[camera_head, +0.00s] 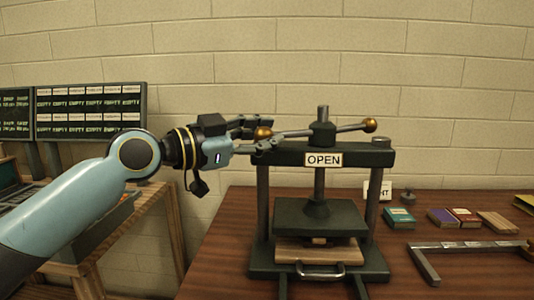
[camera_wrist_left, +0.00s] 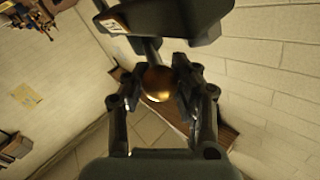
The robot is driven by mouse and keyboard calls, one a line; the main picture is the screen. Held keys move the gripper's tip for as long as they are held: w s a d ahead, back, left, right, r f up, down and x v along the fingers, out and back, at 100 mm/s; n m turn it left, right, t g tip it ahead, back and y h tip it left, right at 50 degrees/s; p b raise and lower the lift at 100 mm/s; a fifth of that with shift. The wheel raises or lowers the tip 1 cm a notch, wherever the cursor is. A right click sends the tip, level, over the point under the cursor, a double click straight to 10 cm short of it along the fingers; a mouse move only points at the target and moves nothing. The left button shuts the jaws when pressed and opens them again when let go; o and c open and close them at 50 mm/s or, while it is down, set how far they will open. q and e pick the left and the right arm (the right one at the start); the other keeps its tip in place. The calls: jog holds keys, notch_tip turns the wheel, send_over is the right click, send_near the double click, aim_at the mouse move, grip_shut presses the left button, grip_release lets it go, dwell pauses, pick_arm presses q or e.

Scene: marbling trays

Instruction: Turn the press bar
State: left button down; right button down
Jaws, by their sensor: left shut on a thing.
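The dark green screw press (camera_head: 262,220) stands on the brown table with an "OPEN" sign (camera_head: 323,160) on its top beam. The press bar (camera_head: 345,129) crosses the screw head above the beam, with a brass ball at each end. My left gripper (camera_head: 264,134) is shut on the bar's left brass ball, which also shows between the fingers in the left wrist view (camera_wrist_left: 157,83). The right brass ball (camera_head: 370,125) is free. The press plate (camera_head: 300,217) hangs above a wooden board (camera_head: 290,251). My right gripper is not in view.
Small coloured blocks or books (camera_head: 399,218) lie right of the press, with a metal angle bar (camera_head: 425,265) in front. A partly hidden sign (camera_head: 386,191) is behind the right post. Boards of "EMPTY" labels (camera_head: 90,112) stand at left behind my arm.

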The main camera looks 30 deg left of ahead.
pick_arm(q)
jog(key=c, duration=1)
grip_release()
jog(key=shift+a, duration=0.1)
jog(key=shift+o, duration=0.2)
notch_tip(320, 180, up, 10)
